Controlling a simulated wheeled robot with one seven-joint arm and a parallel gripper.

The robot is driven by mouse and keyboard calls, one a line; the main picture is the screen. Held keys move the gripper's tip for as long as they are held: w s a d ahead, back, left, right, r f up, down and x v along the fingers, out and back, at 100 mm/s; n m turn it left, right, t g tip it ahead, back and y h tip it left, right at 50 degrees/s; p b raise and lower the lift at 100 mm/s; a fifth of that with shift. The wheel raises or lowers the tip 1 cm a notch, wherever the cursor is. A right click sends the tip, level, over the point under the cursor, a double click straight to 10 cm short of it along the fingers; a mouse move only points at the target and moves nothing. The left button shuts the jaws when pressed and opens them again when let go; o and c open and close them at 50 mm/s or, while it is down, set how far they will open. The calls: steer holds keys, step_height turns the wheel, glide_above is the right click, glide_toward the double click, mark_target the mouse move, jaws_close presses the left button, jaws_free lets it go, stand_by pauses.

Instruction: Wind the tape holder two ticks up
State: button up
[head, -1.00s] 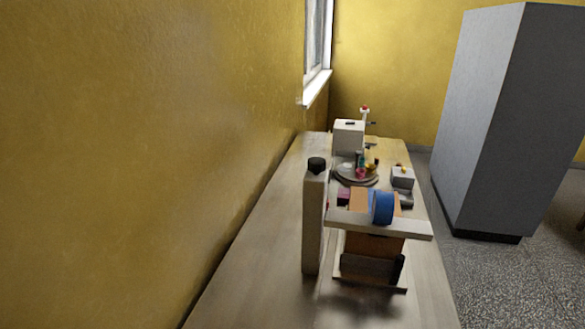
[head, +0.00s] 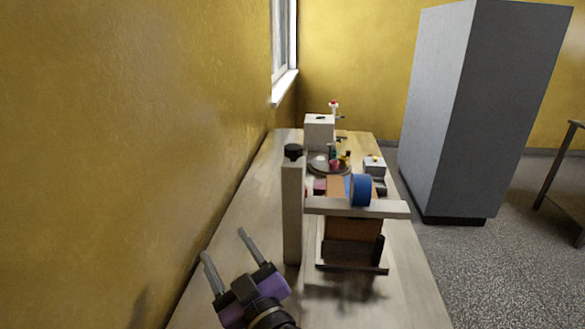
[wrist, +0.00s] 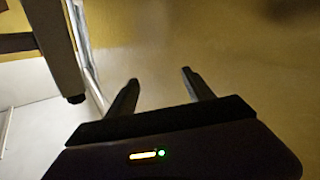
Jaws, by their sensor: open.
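The tape holder is a pale wooden crossbar (head: 390,209) carrying a blue tape roll (head: 361,190). It reaches out to the right from a tall pale post (head: 293,215) with a black knob (head: 293,151) on top. The crossbar sits below the top of the post. Tick marks are too small to make out. My gripper (head: 223,243) is open and empty, low and to the left of the post, apart from it. In the wrist view its fingers (wrist: 160,77) are spread with nothing between them. A dark-ended post at upper left there may be the holder's post.
An orange-brown block (head: 354,229) stands under the crossbar on a base. The yellow wall runs along the left; the bench near my gripper is clear.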

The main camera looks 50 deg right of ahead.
steer(key=w+d+r+m+h, duration=0.2)
steer(key=w+d+r+h, duration=0.1)
steer(key=w+r, duration=0.15)
steer(key=m+g+h+b, duration=0.2)
steer(key=m+g+h, duration=0.7)
steer(key=m+g, duration=0.25)
glide_toward(290, 153)
steer(key=shift+m, duration=0.45)
steer(key=x, duration=0.4)
steer(key=shift+w+d+r, duration=0.1)
steer(key=shift+w+d, duration=0.05)
steer(key=shift+w, duration=0.05)
steer(key=shift+d, duration=0.2)
steer(key=p+x, duration=0.2)
steer(key=x, duration=0.5)
steer(key=shift+d, duration=0.2)
steer(key=shift+c, duration=0.4)
